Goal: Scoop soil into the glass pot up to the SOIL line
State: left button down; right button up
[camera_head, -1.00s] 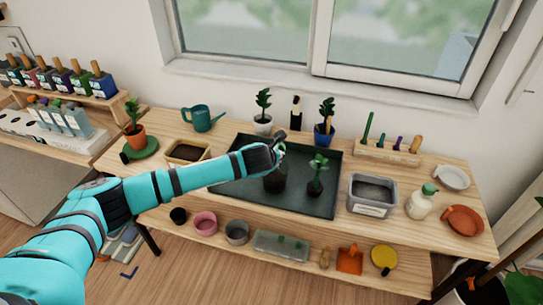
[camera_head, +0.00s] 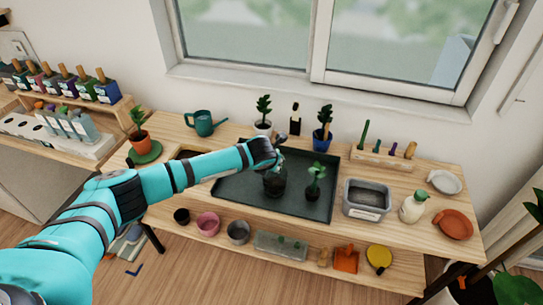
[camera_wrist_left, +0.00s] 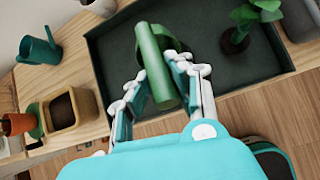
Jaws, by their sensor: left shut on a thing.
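My left gripper (camera_head: 277,158) is over the middle of the dark tray (camera_head: 236,187). In the left wrist view its fingers (camera_wrist_left: 160,85) are shut on a green cylindrical handle (camera_wrist_left: 153,65); a rounded green part shows beyond it. The tool's working end is not clear. The dark-looking glass pot (camera_head: 275,187) stands on the tray just below the gripper; its SOIL line and fill level cannot be read. A grey bin (camera_head: 366,212) with dark soil (camera_head: 368,191) stands right of the tray. My right gripper is not in view.
A small plant (camera_head: 315,178) stands on the tray right of the pot. A wooden box (camera_wrist_left: 88,108) of soil, a watering can (camera_head: 201,122) and a potted plant (camera_head: 139,138) are at the left.

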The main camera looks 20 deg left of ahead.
pick_arm(q)
jog(key=shift+r+g+p, duration=0.5)
jog(key=shift+g+p, duration=0.1)
jog(key=shift+p, duration=0.25)
jog(key=shift+f+g, duration=0.15)
jog(key=shift+g, duration=0.45)
jog(key=shift+w+g, duration=0.1)
jog(key=shift+g, duration=0.4)
jog(key=g+b, duration=0.3)
jog(key=b, duration=0.3)
jog(key=shift+h, duration=0.3)
jog(key=shift+r+g+b, duration=0.3)
jog(key=shift+r+b, duration=0.1)
jog(key=shift+b, duration=0.15)
jog(key=shift+r, duration=0.15)
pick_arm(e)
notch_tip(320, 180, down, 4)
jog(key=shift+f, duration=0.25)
pick_arm(q)
jog(key=shift+r+p, duration=1.45)
jog(key=shift+r, duration=0.65)
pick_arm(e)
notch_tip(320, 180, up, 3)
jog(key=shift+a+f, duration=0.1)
